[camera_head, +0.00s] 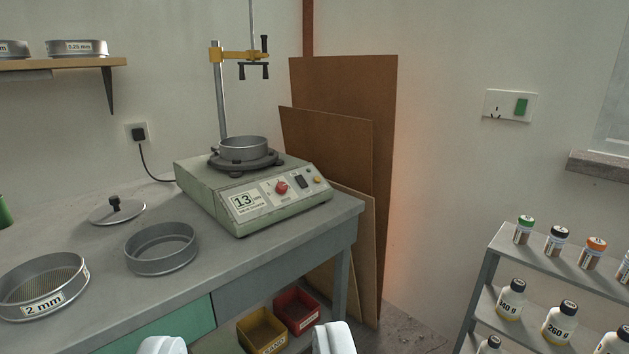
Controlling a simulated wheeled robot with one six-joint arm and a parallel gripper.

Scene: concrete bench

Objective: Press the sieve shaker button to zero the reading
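The sieve shaker (215,195) is a pale green box with a sloped front, standing at the right end of the bench. Its display (245,202) reads 13. On the front panel are a red knob or button (282,187), a dark switch (301,182) and small green and yellow buttons (314,175) near the right edge. A metal sieve pan (243,149) sits on its round black plate. My gripper (246,345) shows as two white fingertips set wide apart at the bottom edge. It is open, with nothing between the fingers, and is apart from the shaker.
On the bench (100,325) lie a lid (117,210), an empty sieve ring (160,250) and a 2 mm sieve (42,290). A post with a yellow clamp (240,56) rises behind the shaker. Brown boards (345,120) lean right of it. A bottle rack (520,255) stands far right.

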